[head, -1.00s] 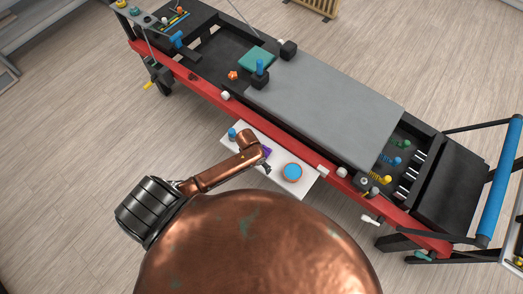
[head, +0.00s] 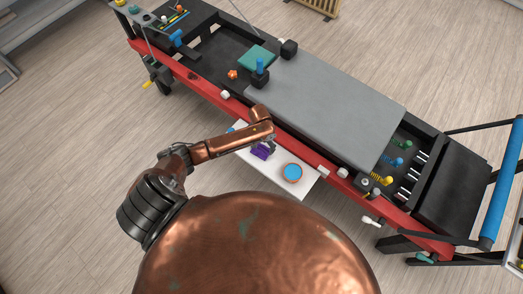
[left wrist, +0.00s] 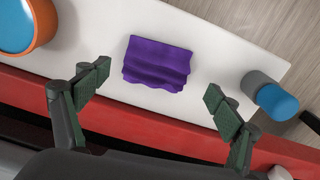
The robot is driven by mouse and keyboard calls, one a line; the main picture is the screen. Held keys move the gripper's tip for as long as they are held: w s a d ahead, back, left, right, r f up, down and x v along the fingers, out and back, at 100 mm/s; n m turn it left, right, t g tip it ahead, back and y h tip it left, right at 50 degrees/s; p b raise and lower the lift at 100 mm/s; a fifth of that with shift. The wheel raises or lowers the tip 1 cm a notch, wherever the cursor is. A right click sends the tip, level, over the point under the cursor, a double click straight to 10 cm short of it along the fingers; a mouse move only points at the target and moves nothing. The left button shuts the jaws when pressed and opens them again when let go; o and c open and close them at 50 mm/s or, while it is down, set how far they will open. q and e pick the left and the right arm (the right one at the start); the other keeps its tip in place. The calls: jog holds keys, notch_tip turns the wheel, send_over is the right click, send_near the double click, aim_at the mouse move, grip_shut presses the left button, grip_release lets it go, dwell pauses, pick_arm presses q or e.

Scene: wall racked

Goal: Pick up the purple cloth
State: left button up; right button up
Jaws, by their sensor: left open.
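The purple cloth (head: 260,152) lies folded on a white board (head: 305,188) beside the red rail in the head view. In the left wrist view the cloth (left wrist: 158,64) shows whole, with wavy folds along one edge. My left gripper (head: 272,146) is beside the cloth on its rail side in the head view. In the left wrist view its two fingers (left wrist: 157,98) are wide apart and empty, with the cloth ahead between them and clear of both. My right gripper does not show.
An orange-rimmed blue round object (head: 292,172) stands on the board to the right of the cloth. A blue and grey cylinder (left wrist: 270,94) stands near the board's other end. The red rail (head: 225,108) of the reformer bench runs close behind the board.

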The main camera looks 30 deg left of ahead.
aim_at(260, 149)
pick_arm(q)
jog(key=f+b, duration=0.1)
jog(key=f, duration=0.3)
jog(key=shift+d+f, duration=0.15)
jog(key=shift+d, duration=0.05)
jog(key=c, duration=0.5)
jog(key=shift+s, duration=0.2)
jog(key=c, duration=0.9)
jog(key=shift+o, duration=0.2)
notch_tip(260, 149, up, 9)
jog(key=p, duration=0.3)
jog(key=shift+w, duration=0.15)
jog(key=shift+r, duration=0.6)
